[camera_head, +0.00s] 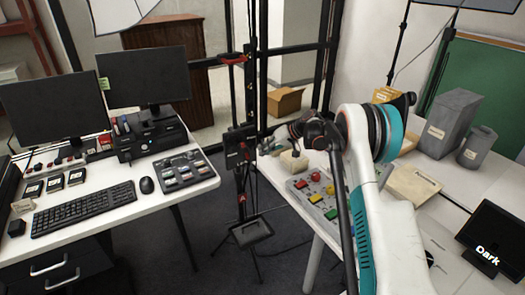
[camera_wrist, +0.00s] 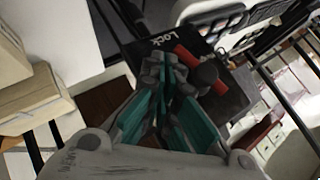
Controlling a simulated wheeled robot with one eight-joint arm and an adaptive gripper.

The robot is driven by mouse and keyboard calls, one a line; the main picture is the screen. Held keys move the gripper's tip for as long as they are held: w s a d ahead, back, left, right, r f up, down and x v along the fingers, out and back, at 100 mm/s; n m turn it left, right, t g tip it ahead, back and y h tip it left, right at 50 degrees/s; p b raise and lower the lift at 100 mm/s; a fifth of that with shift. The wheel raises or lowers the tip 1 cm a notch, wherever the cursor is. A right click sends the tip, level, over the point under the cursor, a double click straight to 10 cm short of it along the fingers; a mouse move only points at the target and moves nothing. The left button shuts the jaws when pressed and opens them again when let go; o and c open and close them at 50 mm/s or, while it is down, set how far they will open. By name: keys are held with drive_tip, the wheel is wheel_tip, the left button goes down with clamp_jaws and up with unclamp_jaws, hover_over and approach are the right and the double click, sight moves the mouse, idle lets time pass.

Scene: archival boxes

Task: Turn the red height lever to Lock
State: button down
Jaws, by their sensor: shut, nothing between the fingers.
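The red height lever (camera_wrist: 199,69) shows in the wrist view as a red bar with a round black knob across it. It is mounted on a black plate (camera_wrist: 235,97) with the white word "Lock" (camera_wrist: 170,41) near the lever's upper left end. Contact cannot be told. The gripper also shows in the head view (camera_head: 297,136), right of the box.
A desk (camera_head: 100,216) with monitors and a keyboard stands left of the stand. A white table (camera_head: 290,193) with a button panel (camera_head: 322,196) lies below my arm. A cardboard box (camera_head: 284,102) sits behind.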

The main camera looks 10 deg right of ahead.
drive_tip(key=s+d+r+p, duration=0.2)
drive_tip(key=s+d, duration=0.1)
drive_tip(key=d, duration=0.6)
drive_tip(key=shift+d+p, duration=0.3)
drive_tip(key=shift+p, duration=0.1)
drive_tip(key=shift+r, duration=0.15)
